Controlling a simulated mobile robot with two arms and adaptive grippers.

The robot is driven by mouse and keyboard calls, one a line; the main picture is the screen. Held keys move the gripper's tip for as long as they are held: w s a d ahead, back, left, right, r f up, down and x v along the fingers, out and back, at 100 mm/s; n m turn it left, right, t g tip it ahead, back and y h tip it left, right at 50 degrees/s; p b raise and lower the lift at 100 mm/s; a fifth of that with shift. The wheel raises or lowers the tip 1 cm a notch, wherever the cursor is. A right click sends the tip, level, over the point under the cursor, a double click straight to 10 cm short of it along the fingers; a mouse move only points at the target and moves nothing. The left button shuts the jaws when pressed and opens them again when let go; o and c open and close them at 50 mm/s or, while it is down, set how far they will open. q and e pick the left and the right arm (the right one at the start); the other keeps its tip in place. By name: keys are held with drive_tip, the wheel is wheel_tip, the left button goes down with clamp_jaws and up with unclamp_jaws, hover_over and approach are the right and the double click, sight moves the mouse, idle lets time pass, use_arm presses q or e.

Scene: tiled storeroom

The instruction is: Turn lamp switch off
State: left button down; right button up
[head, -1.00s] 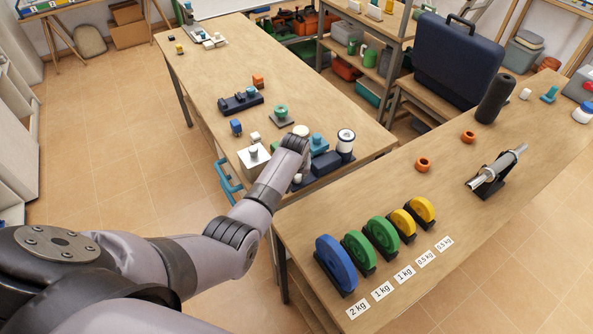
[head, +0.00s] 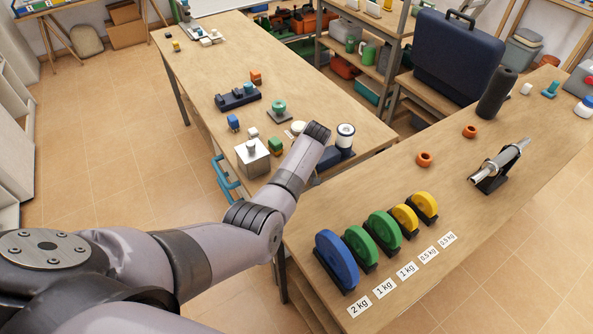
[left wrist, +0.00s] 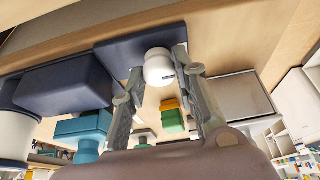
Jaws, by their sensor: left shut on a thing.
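A round white knob (left wrist: 157,72) with a small dark mark stands on a dark blue plate (left wrist: 115,50) in the left wrist view. My left gripper (left wrist: 164,62) is shut on this knob, one finger on each side. In the head view my left forearm and wrist hide the knob and fingers. Beside them is a dark blue block (head: 329,158), and a white and dark cylinder (head: 345,138) stands at its far end. I cannot tell from these frames whether any lamp is lit. My right gripper is not in view.
A silver box (head: 252,160) with a knob on top stands left of my arm. A teal piece (left wrist: 88,128) is near my fingers. Colored weight discs (head: 335,258) stand on the near table. A green-topped piece (head: 279,108) lies behind the hand.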

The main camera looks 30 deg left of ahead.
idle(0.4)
use_arm(q)
drive_tip(key=c, duration=1.2)
unclamp_jaws()
drive_tip(key=shift+c, duration=0.2)
drive_tip(key=v, duration=1.2)
drive_tip(key=shift+w+a, duration=0.1)
